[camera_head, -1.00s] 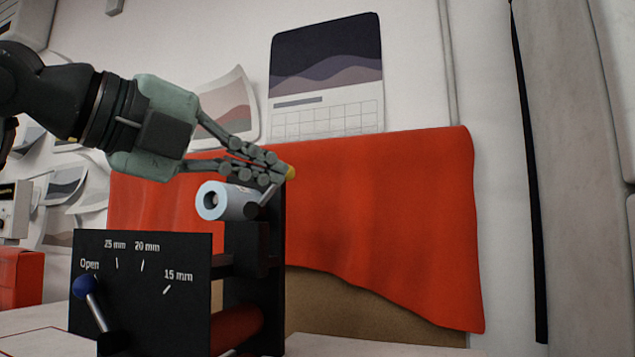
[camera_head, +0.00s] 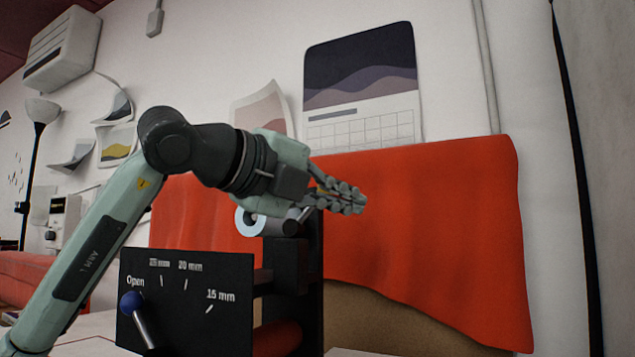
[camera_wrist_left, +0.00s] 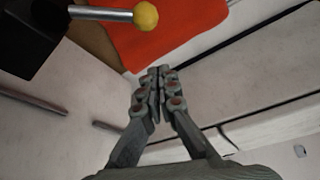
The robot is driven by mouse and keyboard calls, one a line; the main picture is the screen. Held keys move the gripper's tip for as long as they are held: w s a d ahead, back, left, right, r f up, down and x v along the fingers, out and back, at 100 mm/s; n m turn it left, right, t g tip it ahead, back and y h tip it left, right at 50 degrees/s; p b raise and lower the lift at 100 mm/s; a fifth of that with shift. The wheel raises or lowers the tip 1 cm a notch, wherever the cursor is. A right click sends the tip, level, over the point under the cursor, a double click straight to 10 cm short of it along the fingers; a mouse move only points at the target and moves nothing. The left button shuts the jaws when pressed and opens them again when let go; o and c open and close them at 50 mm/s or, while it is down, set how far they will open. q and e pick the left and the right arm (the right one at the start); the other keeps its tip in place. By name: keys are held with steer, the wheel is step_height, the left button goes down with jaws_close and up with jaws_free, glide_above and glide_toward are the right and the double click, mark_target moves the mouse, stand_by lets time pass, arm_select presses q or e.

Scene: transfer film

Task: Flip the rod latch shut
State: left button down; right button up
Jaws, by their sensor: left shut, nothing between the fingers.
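The black machine (camera_head: 180,325) stands in the lower middle of the head view. A pale blue roll (camera_head: 246,224) sits at its top. The rod latch shows in the left wrist view as a metal rod (camera_wrist_left: 100,13) with a yellow ball end (camera_wrist_left: 145,16). In the head view a short piece of rod (camera_head: 302,214) shows beside the roll, and its ball is hidden behind my gripper. My left gripper (camera_head: 360,202) is shut and empty, above and right of the roll. In the wrist view its closed tips (camera_wrist_left: 159,76) lie apart from the ball. My right gripper is out of view.
A lever with a blue knob (camera_head: 131,302) points near "Open" on the machine's front panel. A red sheet (camera_head: 430,240) hangs behind the machine. A calendar (camera_head: 362,90) is on the wall. Space right of my fingertips looks free.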

mark_target(312, 209)
arm_select(q)
steer(key=shift+w+a+r+p, duration=0.25)
steer(key=shift+w+a+r, duration=0.1)
steer(key=shift+w+a, duration=0.3)
steer(key=shift+w+a+r+p, duration=0.25)
steer(key=shift+w+a+r, duration=0.1)
steer(key=shift+w+a, duration=0.25)
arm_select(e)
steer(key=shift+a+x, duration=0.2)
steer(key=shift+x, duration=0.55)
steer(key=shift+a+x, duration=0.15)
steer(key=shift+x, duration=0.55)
arm_select(q)
steer(key=shift+w, duration=0.1)
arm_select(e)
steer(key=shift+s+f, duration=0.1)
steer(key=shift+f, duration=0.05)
